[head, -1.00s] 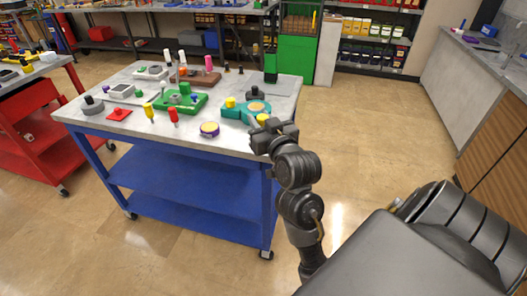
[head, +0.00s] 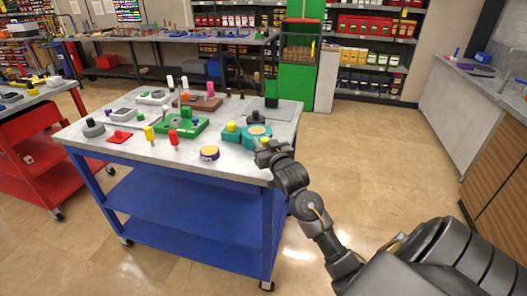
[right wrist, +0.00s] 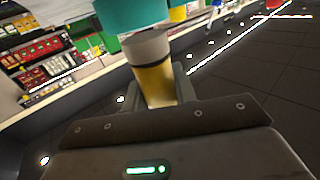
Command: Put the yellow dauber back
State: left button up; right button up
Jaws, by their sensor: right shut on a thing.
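My right gripper (head: 268,151) is at the table's front right corner, shut on a yellow dauber (head: 264,142). In the right wrist view, the dauber's yellow body (right wrist: 156,85) stands between the two fingers (right wrist: 160,80), with a grey collar at its far end. Just beyond the collar is a teal part (right wrist: 130,12); I cannot tell whether they touch. In the head view a teal fixture (head: 234,137) with a round tan top (head: 257,130) lies right behind the gripper. Another yellow piece (head: 231,127) stands on its left. My left gripper is not in view.
The floor (head: 390,170) right of the table is clear.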

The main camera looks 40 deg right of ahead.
jog(key=shift+w+d+f, duration=0.25)
jog(key=shift+f, duration=0.2)
notch_tip(320, 180, down, 2)
jog(key=shift+f, duration=0.5)
jog(key=shift+f, duration=0.1)
jog(key=o, duration=1)
jog(key=shift+c, duration=0.2)
